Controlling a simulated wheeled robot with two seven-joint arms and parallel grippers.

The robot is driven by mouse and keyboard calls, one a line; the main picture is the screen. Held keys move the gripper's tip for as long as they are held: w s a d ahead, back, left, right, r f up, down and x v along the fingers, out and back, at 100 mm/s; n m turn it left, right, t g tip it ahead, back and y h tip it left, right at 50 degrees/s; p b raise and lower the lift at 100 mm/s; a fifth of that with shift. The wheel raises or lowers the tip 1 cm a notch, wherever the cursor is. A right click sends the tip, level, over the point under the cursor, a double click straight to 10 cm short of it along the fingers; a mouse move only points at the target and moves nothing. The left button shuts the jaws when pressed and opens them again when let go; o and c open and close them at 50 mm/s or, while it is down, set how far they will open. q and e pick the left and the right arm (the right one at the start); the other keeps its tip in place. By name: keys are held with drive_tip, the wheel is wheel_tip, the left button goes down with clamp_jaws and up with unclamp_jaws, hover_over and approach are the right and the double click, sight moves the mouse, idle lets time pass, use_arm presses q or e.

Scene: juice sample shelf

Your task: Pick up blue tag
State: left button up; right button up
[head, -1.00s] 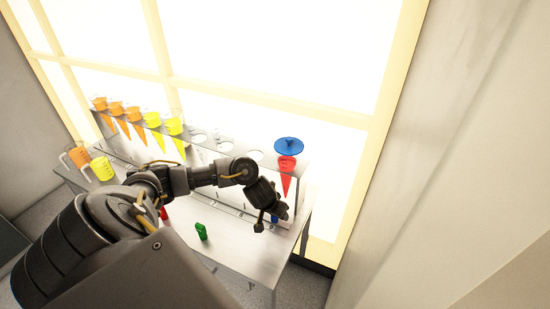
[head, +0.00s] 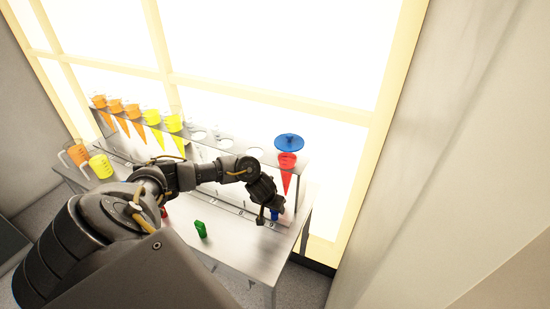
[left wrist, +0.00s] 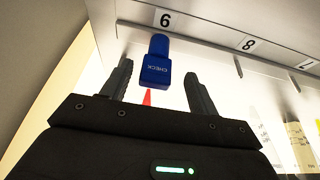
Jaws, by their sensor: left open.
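The blue tag (left wrist: 155,65) is a small blue piece with the word CHECK on it. In the left wrist view it lies between and a little beyond the fingertips, by the label 6. In the head view the blue tag (head: 275,215) shows partly beside my gripper, near the right end of the table. My left gripper (left wrist: 160,75) is open, with a finger on each side of the tag and visible gaps. In the head view the left gripper (head: 268,214) is over the table's right end. My right gripper is not in view.
A green tag (head: 201,229) stands on the table (head: 238,241), and a red one (head: 164,212) is partly hidden by my arm. A rack (head: 229,146) holds orange, yellow and red cones, with a blue disc (head: 289,142) above the red cone. Two cups (head: 101,166) stand at left.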

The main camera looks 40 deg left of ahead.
use_arm(q)
drive_tip(key=x, duration=0.4)
drive_tip(key=shift+w+d+f, duration=0.15)
drive_tip(key=shift+w+f, duration=0.1)
drive_tip(key=shift+w, duration=0.1)
drive_tip(key=c, duration=1.1)
drive_tip(key=shift+o, duration=0.2)
drive_tip(key=shift+r, duration=0.15)
